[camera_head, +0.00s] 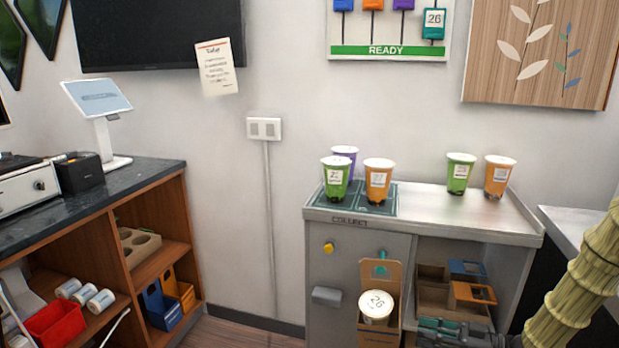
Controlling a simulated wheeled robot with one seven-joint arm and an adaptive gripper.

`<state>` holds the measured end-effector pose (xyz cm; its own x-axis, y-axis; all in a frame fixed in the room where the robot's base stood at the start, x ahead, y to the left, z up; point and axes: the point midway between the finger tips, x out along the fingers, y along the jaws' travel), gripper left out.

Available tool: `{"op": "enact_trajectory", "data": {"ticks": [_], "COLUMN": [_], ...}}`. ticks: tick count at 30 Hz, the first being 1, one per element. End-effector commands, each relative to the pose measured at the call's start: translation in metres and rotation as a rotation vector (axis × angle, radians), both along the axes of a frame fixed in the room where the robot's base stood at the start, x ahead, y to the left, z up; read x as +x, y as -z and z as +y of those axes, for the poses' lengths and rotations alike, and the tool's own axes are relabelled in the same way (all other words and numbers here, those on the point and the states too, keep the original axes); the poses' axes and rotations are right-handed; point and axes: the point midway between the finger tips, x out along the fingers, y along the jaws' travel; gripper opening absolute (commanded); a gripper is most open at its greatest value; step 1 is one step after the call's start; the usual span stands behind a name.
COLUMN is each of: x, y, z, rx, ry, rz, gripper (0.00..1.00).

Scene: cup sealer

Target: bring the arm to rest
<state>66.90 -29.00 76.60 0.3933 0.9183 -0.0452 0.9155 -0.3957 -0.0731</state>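My arm (578,285), with a pale bamboo-like surface, comes in at the right edge. What looks like my gripper (440,330), dark and greenish, shows at the bottom edge in front of the grey collect counter. It is partly cut off by the frame, and its fingers are too small and dark to tell open from shut. It is just right of a cardboard carrier (394,275), which holds a cup with a white lid (376,304) marked 26. I see nothing clearly held in the gripper.
Several green, orange and purple cups, including a green one (337,176), stand on the grey counter (440,205). An open shelf with cardboard boxes (432,290) lies behind my gripper. A dark-topped counter (130,185) stands at left. Floor between the counters is clear.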

Motion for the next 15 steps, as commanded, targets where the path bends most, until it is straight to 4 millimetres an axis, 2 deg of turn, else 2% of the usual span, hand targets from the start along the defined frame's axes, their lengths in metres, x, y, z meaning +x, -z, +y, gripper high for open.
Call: {"op": "enact_trajectory", "data": {"ticks": [8,15], "x": [0.004,-0.012], "y": [0.029,0.079], "z": [0.031,0.057], "rx": [-0.047,-0.143], "ry": [0.144,0.329], "rz": [0.127,0.323], "gripper": [0.3,0.3]}}
